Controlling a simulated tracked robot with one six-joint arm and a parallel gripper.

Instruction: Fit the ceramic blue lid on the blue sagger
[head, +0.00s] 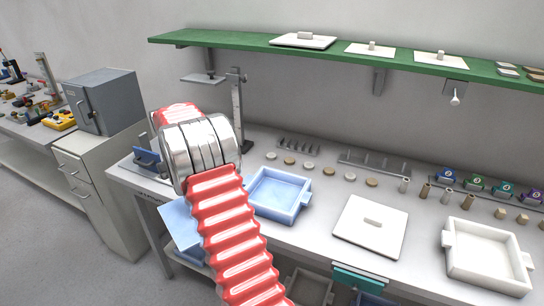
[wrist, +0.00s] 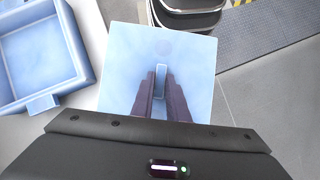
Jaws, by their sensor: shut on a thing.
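The blue lid (wrist: 195,75) is a square pale-blue plate with a small upright grip. In the wrist view my gripper (wrist: 160,85) is shut on that grip, and the lid hangs level beyond the fingers. In the head view part of the lid (head: 181,224) shows left of my arm, out past the bench's front edge; my arm hides the rest and the gripper. The blue sagger (head: 281,192) is an open, empty square box with side lugs on the bench, right of my arm. In the wrist view the sagger (wrist: 40,58) is at the left, apart from the lid.
A white lid (head: 371,227) lies on the bench right of the sagger, with a white sagger (head: 486,257) farther right. Small discs and a rack stand behind. A green shelf (head: 340,52) with plates runs above. A grey cabinet (head: 104,101) stands left.

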